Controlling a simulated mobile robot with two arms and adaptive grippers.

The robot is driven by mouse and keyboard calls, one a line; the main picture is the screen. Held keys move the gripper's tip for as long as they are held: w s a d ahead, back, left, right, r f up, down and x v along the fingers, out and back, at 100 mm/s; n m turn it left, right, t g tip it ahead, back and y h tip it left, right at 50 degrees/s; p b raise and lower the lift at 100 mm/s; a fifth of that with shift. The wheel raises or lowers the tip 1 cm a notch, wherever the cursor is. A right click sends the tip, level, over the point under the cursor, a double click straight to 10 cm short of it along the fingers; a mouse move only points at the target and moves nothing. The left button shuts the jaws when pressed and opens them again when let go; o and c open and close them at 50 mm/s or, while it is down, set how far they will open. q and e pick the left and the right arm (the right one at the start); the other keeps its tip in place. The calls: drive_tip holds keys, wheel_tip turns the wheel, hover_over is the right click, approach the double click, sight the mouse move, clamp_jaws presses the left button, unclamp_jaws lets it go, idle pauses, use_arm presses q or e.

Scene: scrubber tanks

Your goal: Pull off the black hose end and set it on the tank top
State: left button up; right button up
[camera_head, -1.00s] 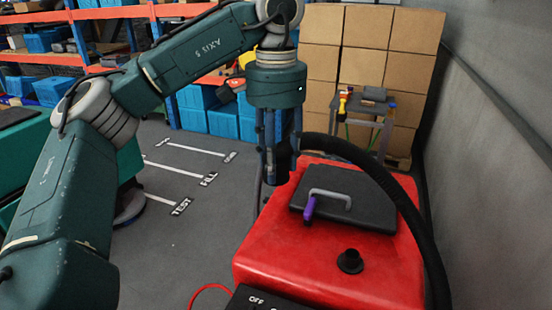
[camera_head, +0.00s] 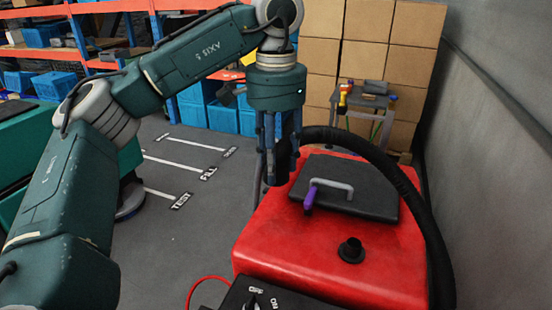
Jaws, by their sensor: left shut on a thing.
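My left gripper (camera_head: 278,168) points straight down, its fingers closed around a dark cylinder, the black hose end (camera_head: 277,172). The gripper is over the far left corner of the red tank top (camera_head: 290,225). The black hose (camera_head: 405,190) runs from behind the gripper in an arc over the tank's right side. The fingers hide much of the hose end. I cannot tell whether its lower tip touches the tank. A short black port (camera_head: 351,250) stands open on the tank top. My right gripper is not in view.
A dark lid (camera_head: 375,200) with a grey handle and purple latch (camera_head: 310,198) lies on the tank. A black control panel (camera_head: 265,298) is in front. A grey wall (camera_head: 500,200) stands right; stacked cartons (camera_head: 370,70) and a small cart (camera_head: 362,112) stand behind. Some red tank top is bare.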

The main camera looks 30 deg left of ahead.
use_arm(q)
drive_tip(key=shift+f+b, duration=6.85)
drive_tip(key=shift+f, duration=3.05)
drive_tip(key=o, duration=1.8)
wheel_tip(320, 180, up, 8)
drive_tip(key=p, duration=0.7)
